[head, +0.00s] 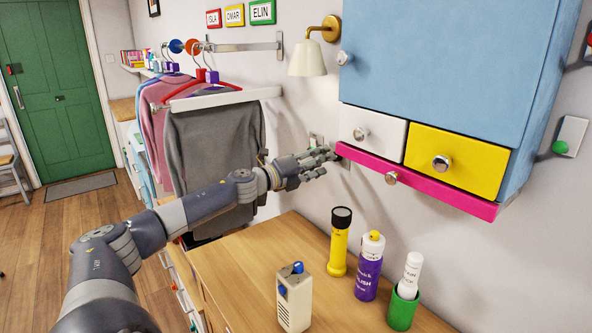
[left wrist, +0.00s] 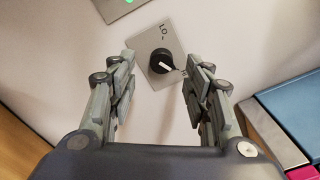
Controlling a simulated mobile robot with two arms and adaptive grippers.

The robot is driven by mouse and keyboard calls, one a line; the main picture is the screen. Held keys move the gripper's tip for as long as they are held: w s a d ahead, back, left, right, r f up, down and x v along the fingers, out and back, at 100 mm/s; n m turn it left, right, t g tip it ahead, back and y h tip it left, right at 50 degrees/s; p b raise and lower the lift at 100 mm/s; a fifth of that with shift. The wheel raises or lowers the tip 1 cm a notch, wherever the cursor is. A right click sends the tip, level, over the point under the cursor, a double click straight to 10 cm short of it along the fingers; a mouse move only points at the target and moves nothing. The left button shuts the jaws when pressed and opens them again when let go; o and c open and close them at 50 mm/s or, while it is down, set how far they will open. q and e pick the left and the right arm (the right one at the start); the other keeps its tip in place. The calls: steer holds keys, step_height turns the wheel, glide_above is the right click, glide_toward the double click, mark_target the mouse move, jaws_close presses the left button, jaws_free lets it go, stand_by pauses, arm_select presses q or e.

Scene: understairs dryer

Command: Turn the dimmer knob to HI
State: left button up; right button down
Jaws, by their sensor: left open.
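The black dimmer knob (left wrist: 161,62) sits on a square metal plate (left wrist: 153,42) on the wall in the left wrist view. The letters LO show on the plate above the knob; no HI mark can be read. A pale mark shows on the knob, but its exact direction is hard to tell. My left gripper (left wrist: 160,65) is open, with one finger on each side of the knob and gaps between. In the head view my left gripper (head: 327,162) is at the wall, left of the cabinet drawers, and its fingers largely hide the knob. My right gripper is not in view.
A blue cabinet (head: 437,70) with a white drawer (head: 370,128), a yellow drawer (head: 465,158) and a pink ledge (head: 440,190) hangs close right of the gripper. Bottles and a flashlight (head: 339,245) stand on the wooden top (head: 245,265) below. Hanging clothes (head: 215,150) are left.

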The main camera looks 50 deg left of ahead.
arm_select(q)
steer(key=s, duration=0.8)
steer(key=shift+a, duration=0.3)
stand_by(0.4)
steer(key=shift+s, duration=0.1)
stand_by(0.6)
